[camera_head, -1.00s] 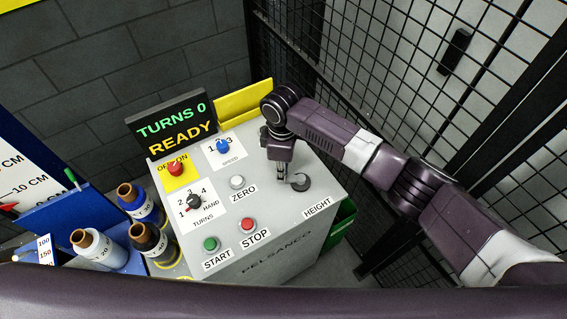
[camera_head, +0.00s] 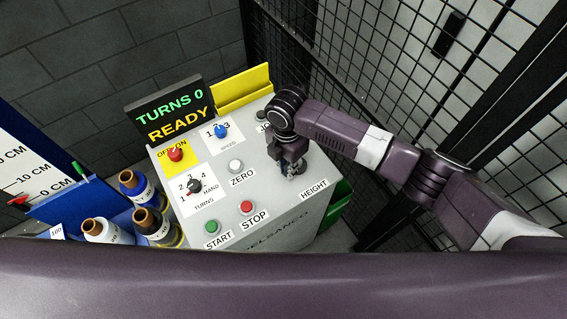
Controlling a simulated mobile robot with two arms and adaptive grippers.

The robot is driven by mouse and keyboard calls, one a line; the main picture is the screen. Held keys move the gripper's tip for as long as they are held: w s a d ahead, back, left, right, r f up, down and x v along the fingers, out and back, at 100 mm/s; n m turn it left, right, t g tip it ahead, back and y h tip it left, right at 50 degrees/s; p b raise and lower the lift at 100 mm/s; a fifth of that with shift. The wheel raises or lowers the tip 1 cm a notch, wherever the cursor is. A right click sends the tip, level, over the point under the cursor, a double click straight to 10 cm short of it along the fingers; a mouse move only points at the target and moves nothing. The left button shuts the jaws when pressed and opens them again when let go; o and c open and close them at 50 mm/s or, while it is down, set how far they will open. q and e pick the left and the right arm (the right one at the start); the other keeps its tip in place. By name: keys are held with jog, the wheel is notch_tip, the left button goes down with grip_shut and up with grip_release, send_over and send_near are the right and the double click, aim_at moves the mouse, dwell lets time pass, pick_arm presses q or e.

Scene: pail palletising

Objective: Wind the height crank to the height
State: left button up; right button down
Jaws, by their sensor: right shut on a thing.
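The height crank (camera_head: 298,174) sits on the grey control box top (camera_head: 262,178), above the HEIGHT label (camera_head: 314,189). My right gripper (camera_head: 293,170) points down over the crank and is shut on it. The gripper hides most of the crank, so its handle angle cannot be told. The display (camera_head: 170,112) reads TURNS 0 and READY. At the left edge, a white scale board (camera_head: 32,165) is marked in CM, with a red pointer (camera_head: 19,200) low near the 0 CM mark. My left gripper is not in view.
The panel also holds a ZERO button (camera_head: 235,166), a green START button (camera_head: 212,227), a red STOP button (camera_head: 246,208) and several knobs. A black mesh fence (camera_head: 400,60) rises at the right.

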jog(key=shift+s+d+n, duration=0.2)
jog(key=shift+d+n, duration=0.2)
jog(key=shift+n, duration=0.45)
jog(key=shift+s+d+n, duration=0.2)
jog(key=shift+d+n, duration=0.2)
jog(key=shift+n, duration=0.45)
jog(key=c, duration=1.9)
grip_release()
jog(key=shift+d, duration=0.1)
jog(key=shift+r, duration=0.55)
notch_tip(320, 180, up, 11)
jog(key=shift+f, duration=0.1)
